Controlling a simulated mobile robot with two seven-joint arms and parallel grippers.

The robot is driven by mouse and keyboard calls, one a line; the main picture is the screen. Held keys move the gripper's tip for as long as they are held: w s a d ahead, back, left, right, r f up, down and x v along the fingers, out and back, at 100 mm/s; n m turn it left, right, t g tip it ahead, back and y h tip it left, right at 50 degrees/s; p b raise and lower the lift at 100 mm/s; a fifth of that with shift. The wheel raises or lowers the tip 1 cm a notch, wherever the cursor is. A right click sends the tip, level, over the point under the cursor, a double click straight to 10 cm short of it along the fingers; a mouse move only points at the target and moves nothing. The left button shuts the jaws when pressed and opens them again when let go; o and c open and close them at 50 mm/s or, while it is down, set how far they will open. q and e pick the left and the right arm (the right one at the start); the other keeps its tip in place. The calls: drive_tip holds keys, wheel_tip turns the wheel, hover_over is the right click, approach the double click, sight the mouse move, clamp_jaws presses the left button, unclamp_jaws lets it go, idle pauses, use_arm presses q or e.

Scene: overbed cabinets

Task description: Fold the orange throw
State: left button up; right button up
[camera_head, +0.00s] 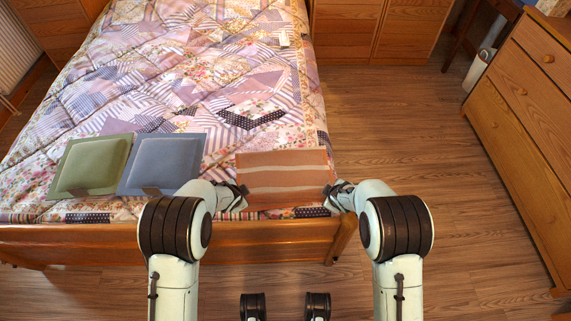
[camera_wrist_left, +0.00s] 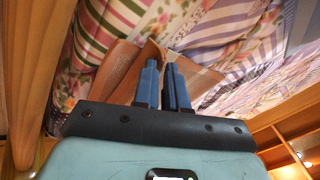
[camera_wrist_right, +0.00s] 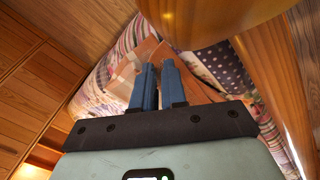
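The orange throw (camera_head: 285,172), with pale stripes, lies flat as a rough rectangle at the near right corner of the bed. My left gripper (camera_head: 244,189) is at its left edge and my right gripper (camera_head: 327,190) is at its right edge. In the left wrist view the blue fingers (camera_wrist_left: 165,66) are close together with a raised fold of the throw (camera_wrist_left: 118,72) between them. In the right wrist view the fingers (camera_wrist_right: 157,66) likewise pinch a peak of the throw (camera_wrist_right: 127,68). The fabric between the fingertips is mostly hidden.
A blue cushion (camera_head: 164,161) and a green cushion (camera_head: 92,164) lie on the patchwork quilt (camera_head: 200,80) to the left. The wooden footboard (camera_head: 110,240) runs along the bed's near edge. A wooden dresser (camera_head: 520,130) stands at right, with open floor (camera_head: 420,130) between.

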use_arm(q)
drive_tip(key=o, duration=0.5)
use_arm(e)
drive_tip(key=o, duration=0.5)
use_arm(q)
drive_tip(key=v, duration=0.4)
drive_tip(key=shift+w, duration=0.2)
use_arm(e)
drive_tip(key=v, duration=0.4)
drive_tip(key=shift+w, duration=0.2)
use_arm(q)
drive_tip(key=v, duration=0.4)
drive_tip(key=s+v, duration=0.1)
drive_tip(key=v, duration=0.2)
drive_tip(key=shift+s+f, duration=0.1)
drive_tip(key=shift+f, duration=0.2)
use_arm(e)
drive_tip(key=v, duration=0.4)
drive_tip(key=s+v, duration=0.1)
drive_tip(key=v, duration=0.2)
drive_tip(key=shift+s+f, duration=0.1)
drive_tip(key=shift+f, duration=0.2)
